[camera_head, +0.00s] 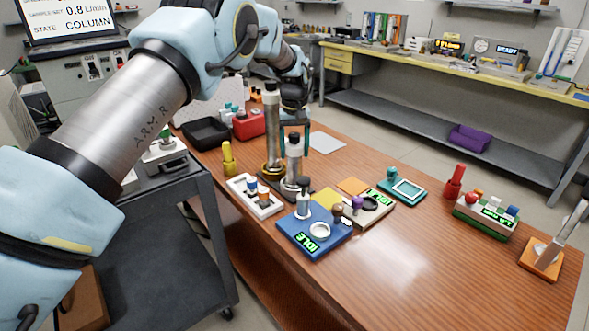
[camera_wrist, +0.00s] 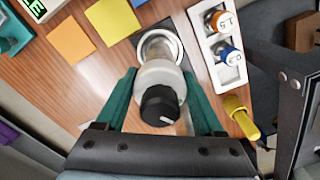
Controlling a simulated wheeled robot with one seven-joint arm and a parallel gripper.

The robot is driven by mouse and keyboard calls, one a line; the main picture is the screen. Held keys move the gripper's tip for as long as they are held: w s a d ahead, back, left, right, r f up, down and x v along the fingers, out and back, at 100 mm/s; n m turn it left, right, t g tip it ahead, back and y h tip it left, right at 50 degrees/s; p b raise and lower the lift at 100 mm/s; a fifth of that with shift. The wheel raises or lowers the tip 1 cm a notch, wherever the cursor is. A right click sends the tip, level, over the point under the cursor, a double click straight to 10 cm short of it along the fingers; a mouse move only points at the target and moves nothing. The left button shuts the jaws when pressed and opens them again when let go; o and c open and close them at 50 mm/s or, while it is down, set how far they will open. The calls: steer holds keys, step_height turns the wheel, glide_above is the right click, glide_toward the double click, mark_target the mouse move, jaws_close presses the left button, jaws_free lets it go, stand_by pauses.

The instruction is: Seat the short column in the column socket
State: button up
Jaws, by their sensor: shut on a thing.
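The short column (camera_head: 291,170) stands upright, with a black cap, a pale collar and a metal body. My gripper (camera_head: 294,150) is shut on its upper part. The wrist view shows the teal fingers of my gripper (camera_wrist: 158,82) on either side of the pale collar of the short column (camera_wrist: 160,78). Below it is a round metal ring (camera_wrist: 175,42), which looks like the column socket, on a dark plate. The column's lower end lines up with this ring; the collar hides much of it, so I cannot tell whether it is fully seated.
A tall metal column (camera_head: 271,125) with a brass base stands close behind and left. A white vial rack (camera_head: 265,210), a blue device (camera_head: 310,243) and a yellow bottle (camera_head: 229,158) are nearby. Orange and yellow pads (camera_wrist: 70,42) lie beside the ring.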

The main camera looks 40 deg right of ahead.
jaws_close()
steer(key=shift+r, duration=0.15)
stand_by(0.4)
